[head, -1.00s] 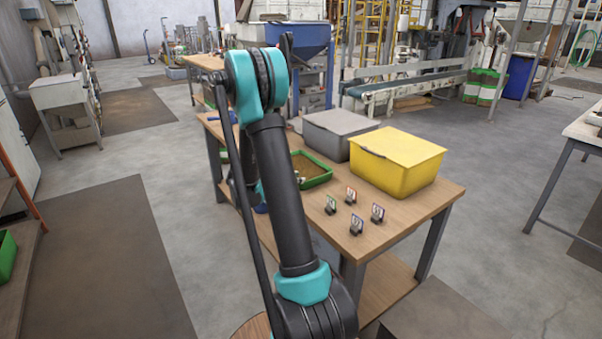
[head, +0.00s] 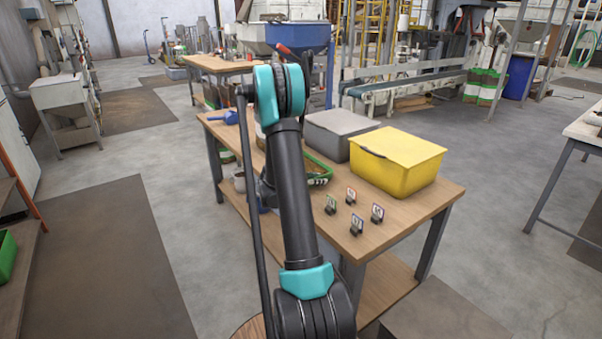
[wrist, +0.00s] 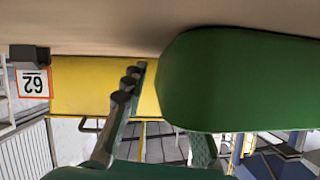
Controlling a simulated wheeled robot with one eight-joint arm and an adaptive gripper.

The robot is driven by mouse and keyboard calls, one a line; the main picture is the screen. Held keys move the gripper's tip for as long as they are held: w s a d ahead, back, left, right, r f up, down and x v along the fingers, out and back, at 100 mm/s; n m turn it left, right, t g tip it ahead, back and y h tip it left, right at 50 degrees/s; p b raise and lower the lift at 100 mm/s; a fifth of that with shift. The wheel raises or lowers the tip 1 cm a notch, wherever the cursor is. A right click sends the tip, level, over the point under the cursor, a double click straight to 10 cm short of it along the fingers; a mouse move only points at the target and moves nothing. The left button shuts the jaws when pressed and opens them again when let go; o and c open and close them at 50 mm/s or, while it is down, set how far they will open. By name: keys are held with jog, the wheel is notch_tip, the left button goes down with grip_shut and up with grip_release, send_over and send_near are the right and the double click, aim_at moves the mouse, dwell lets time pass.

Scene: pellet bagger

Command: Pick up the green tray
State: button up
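The green tray (head: 322,166) lies on the wooden workbench, left of the yellow box and largely hidden behind my arm. In the wrist view its green wall (wrist: 235,80) is large and close, filling the upper right. My gripper (wrist: 165,115) is open beside it, with clear space between the fingers. The left finger stands free of the tray; the right finger's tip is hidden behind the green wall. I cannot tell whether either finger touches the tray.
A yellow box (head: 398,170) and a grey box (head: 335,128) stand on the workbench (head: 425,208) beside the tray. Several small number tags (head: 357,224) stand at its front; one tag (wrist: 33,83) shows upside down in the wrist view. The bench's front right corner is clear.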

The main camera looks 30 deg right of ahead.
grip_shut()
jog(key=shift+r, duration=0.15)
dwell(0.4)
